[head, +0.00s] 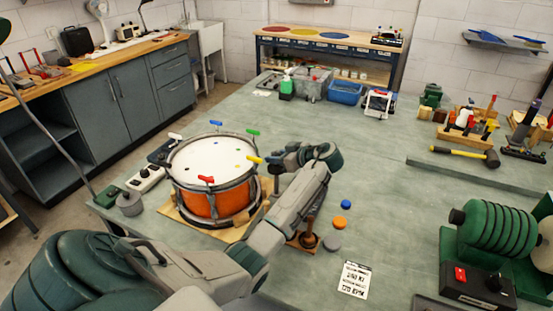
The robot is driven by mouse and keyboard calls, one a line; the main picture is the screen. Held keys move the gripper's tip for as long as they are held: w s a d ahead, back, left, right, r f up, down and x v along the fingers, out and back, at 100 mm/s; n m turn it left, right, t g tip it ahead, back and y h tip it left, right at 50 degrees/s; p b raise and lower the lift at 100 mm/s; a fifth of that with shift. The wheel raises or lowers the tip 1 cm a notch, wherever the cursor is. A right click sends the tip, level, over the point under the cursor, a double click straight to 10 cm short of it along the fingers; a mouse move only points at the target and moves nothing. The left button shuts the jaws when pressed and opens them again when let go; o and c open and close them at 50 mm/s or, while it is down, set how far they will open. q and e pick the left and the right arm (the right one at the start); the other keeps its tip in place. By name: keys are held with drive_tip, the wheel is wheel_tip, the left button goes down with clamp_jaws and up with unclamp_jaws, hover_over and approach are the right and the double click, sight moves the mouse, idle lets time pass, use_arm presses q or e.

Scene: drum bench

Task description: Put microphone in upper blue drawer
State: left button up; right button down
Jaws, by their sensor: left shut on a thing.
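I cannot pick out the microphone with certainty. My left gripper (277,164) is just right of the orange drum (203,202), over the bench, and points left toward the drum's rim. My right gripper is not in view.
The grey-green bench (400,200) has clear room in its middle. A blue bin (345,92) stands at its far end. A yellow-handled hammer (465,153) lies at the right. A green ribbed machine (497,215) stands at the right front. Orange, blue and grey discs lie near my left arm.

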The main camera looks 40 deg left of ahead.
use_arm(q)
drive_tip(key=shift+f, duration=0.95)
drive_tip(key=shift+f, duration=0.15)
drive_tip(key=o, duration=1)
